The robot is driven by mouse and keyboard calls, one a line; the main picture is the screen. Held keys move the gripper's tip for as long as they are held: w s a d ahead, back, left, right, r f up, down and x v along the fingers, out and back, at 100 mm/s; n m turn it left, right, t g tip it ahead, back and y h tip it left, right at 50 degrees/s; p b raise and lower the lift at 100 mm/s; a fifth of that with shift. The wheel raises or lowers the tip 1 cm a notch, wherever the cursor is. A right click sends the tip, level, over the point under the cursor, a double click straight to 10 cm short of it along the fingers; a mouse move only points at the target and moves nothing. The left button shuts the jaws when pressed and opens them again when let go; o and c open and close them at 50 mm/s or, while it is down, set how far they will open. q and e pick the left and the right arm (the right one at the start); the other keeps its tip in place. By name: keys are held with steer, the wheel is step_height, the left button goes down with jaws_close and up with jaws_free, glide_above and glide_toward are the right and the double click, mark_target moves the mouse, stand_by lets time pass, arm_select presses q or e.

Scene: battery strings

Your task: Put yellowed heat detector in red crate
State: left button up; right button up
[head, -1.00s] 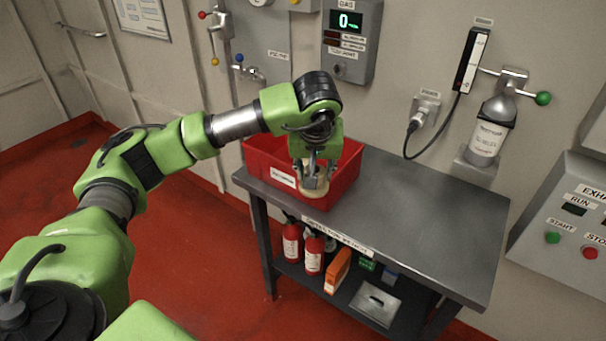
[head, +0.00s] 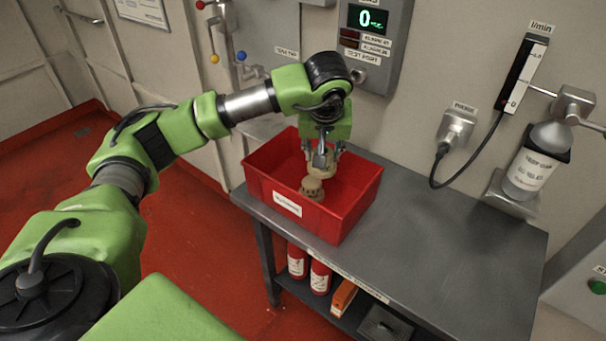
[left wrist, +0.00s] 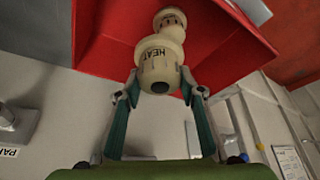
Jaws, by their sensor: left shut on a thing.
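The red crate (head: 352,205) stands on the left end of the grey bench, with a white label on its front wall. My left gripper (head: 322,160) points down over the crate, its fingers shut on the yellowed heat detector (head: 313,187). The detector is cream with a tan slotted lower end, which overlaps the crate's inside and front rim in the head view. I cannot tell whether it touches the crate. In the left wrist view the detector (left wrist: 158,67) shows the word HEAT, between the fingertips (left wrist: 158,92), against the red crate (left wrist: 225,40). My right gripper is out of view.
The grey bench top (head: 440,225) is clear to the right of the crate. Red extinguishers (head: 320,277), an orange box (head: 344,297) and a grey item stand on the lower shelf. The wall behind carries a gas panel (head: 372,40) and a cable socket (head: 455,130).

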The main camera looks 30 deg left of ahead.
arm_select(q)
steer(key=a+f+p, duration=0.1)
steer(key=a+f, duration=0.2)
steer(key=a, duration=0.1)
steer(key=w+a+f+p, duration=0.1)
steer(key=a+f+p, duration=0.1)
steer(key=a, duration=0.2)
steer(key=a+f+p, duration=0.2)
steer(key=a+f, duration=0.1)
steer(key=a, duration=0.1)
steer(key=shift+w+a+f, duration=0.15)
steer(key=shift+w+f, duration=0.05)
steer(key=shift+f, duration=0.15)
step_height(320, 180, down, 2)
steer(key=shift+f+p, duration=0.15)
steer(key=shift+p, duration=0.95)
steer(key=shift+w+f, duration=0.1)
steer(key=shift+f, duration=0.4)
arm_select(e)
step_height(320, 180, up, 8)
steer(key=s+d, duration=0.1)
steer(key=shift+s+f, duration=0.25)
arm_select(q)
steer(key=shift+f, duration=0.1)
steer(key=o, duration=1.1)
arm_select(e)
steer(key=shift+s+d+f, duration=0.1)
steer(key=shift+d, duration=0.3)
arm_select(q)
steer(key=shift+o, duration=0.2)
